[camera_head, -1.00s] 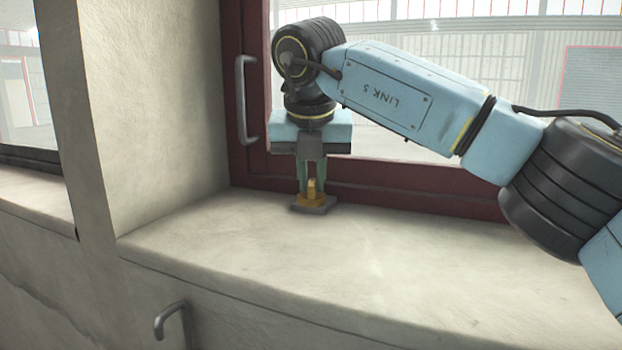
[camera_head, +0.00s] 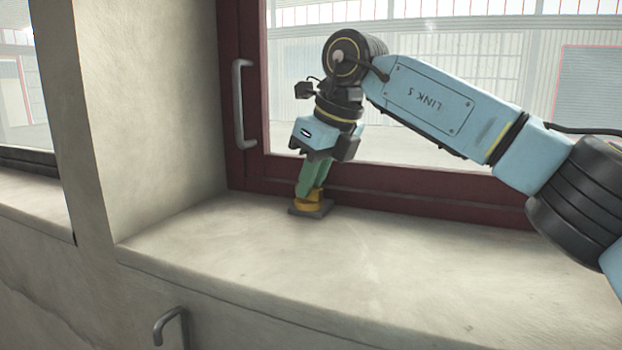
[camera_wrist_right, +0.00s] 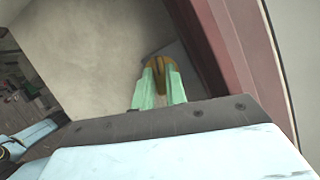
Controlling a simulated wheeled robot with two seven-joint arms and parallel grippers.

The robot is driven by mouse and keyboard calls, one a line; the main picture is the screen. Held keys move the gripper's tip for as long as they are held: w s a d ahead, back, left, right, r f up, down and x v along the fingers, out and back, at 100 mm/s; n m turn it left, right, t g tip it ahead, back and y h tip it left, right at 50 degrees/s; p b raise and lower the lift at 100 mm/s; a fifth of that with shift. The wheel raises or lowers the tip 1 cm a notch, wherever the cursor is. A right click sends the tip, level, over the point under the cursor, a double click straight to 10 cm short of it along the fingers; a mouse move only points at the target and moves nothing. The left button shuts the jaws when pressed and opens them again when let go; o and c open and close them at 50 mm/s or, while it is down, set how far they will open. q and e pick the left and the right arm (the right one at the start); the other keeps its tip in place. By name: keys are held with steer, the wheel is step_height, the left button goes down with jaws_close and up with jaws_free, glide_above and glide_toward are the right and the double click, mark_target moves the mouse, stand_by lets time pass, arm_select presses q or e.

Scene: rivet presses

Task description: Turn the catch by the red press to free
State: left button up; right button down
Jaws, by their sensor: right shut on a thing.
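The catch (camera_head: 309,206) is a yellow-orange turning piece on a small dark grey square plate, on the pale ledge in front of the dark red frame. My right gripper (camera_head: 310,190) comes down on it from above, tilted, with green fingers shut on its raised part. In the right wrist view the yellow catch (camera_wrist_right: 157,66) shows between and beyond the green fingertips (camera_wrist_right: 158,80). The fingers hide part of the catch, and any marking on it cannot be read. My left gripper is not in view.
The dark red frame (camera_head: 400,185) with a grey upright handle (camera_head: 240,105) stands close behind the catch. A pale wall (camera_head: 150,100) rises at left. The ledge (camera_head: 400,260) is bare to the right and front. A second grey handle (camera_head: 170,325) sticks out below the ledge.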

steer(key=shift+w+r+n+g+y, duration=0.15)
steer(key=shift+n+g+y, duration=0.25)
steer(key=shift+n, duration=1.2)
steer(key=c, duration=1.4)
jaws_free()
steer(key=shift+c, duration=0.2)
steer(key=v, duration=1.3)
steer(key=shift+r, duration=0.15)
